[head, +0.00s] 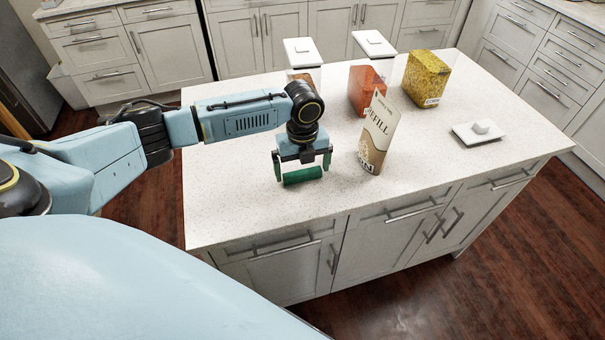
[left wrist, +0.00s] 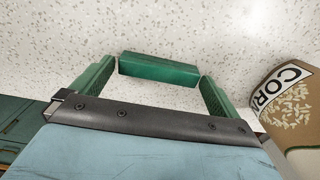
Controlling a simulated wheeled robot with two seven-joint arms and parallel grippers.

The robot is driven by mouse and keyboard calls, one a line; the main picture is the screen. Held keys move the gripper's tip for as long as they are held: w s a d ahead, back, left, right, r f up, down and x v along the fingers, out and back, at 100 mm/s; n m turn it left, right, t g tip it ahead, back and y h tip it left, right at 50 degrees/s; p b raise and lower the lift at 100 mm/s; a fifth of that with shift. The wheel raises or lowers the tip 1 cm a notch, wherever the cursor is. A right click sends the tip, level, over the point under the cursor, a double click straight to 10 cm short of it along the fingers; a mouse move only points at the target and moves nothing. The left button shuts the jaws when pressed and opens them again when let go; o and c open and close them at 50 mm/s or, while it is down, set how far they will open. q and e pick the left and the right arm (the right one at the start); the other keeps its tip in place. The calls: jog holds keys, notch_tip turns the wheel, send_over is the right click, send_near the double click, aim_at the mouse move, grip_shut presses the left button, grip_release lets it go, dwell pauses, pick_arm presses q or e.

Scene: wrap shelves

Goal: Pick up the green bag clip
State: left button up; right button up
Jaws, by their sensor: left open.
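The green bag clip (head: 303,176) is a short dark green bar near the front edge of the island's white speckled countertop (head: 235,205). In the left wrist view the clip (left wrist: 158,69) lies crosswise between the tips of my left gripper. My left gripper (head: 302,171) points down over it, open, with one green-padded finger near each end of the clip. In the left wrist view the left gripper (left wrist: 155,74) shows small gaps at the clip's ends, though contact is hard to judge. My right gripper is not in view.
A tan and white refill bag marked CORN (head: 374,145) stands close right of my left gripper and shows in the left wrist view (left wrist: 285,95). Behind are an orange-filled container (head: 365,92), a yellow-filled one (head: 425,78) and white lids (head: 478,132). The counter's front left is clear.

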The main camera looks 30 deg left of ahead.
pick_arm(q)
jog(key=shift+f, duration=0.25)
jog(key=c, duration=0.7)
jog(key=shift+r, duration=0.15)
